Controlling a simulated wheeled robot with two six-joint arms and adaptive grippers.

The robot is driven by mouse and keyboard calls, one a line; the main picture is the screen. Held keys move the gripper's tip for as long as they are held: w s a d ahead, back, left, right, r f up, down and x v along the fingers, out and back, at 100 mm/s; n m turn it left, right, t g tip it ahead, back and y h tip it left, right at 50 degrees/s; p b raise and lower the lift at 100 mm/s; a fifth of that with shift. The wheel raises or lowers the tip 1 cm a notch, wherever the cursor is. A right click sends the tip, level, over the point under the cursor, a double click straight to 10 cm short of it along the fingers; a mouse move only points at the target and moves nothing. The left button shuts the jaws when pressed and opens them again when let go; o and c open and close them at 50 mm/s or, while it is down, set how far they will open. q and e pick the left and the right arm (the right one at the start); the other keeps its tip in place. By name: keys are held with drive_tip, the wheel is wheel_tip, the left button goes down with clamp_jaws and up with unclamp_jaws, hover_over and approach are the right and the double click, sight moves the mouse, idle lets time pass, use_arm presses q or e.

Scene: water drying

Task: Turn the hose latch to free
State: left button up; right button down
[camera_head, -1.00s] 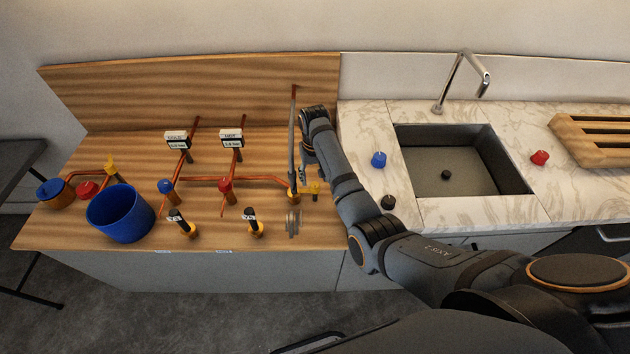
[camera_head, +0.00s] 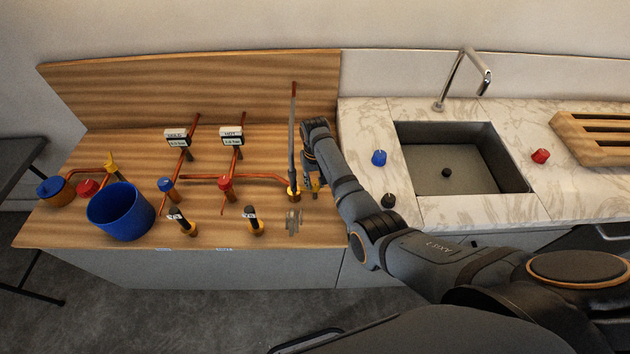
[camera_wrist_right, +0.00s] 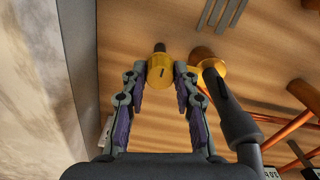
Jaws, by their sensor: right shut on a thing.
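The hose latch is a yellow knob with a dark mark on its face (camera_wrist_right: 160,76), beside the hose's foot. In the right wrist view it sits between the two fingertips of my right gripper (camera_wrist_right: 160,68), which is shut on it. In the head view my right gripper (camera_head: 311,180) reaches down to the latch and largely hides it. The grey hose (camera_head: 293,135) stands upright just left of the gripper, its foot in a yellow fitting (camera_head: 294,193). In the wrist view the hose (camera_wrist_right: 235,122) runs close to the right finger. My left gripper is not in view.
Copper pipes (camera_head: 258,177) with a blue valve (camera_head: 167,184) and a red valve (camera_head: 225,184) lie left of the hose. A blue bucket (camera_head: 121,212) stands further left. A grey slotted drain (camera_head: 293,221) is in front. The sink (camera_head: 455,180) is to the right.

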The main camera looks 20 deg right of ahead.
drive_tip(key=shift+r+m+p, duration=0.2)
drive_tip(key=shift+m+p, duration=0.85)
drive_tip(key=shift+m, duration=0.35)
drive_tip(key=m+p, duration=0.2)
drive_tip(key=m, duration=0.2)
drive_tip(key=shift+m, duration=0.3)
drive_tip(key=m+p, duration=0.1)
drive_tip(key=m, duration=0.4)
drive_tip(key=shift+f, duration=0.1)
drive_tip(key=m+p, duration=0.1)
drive_tip(key=m, duration=0.4)
drive_tip(key=shift+m, duration=0.4)
drive_tip(key=c, duration=1)
unclamp_jaws()
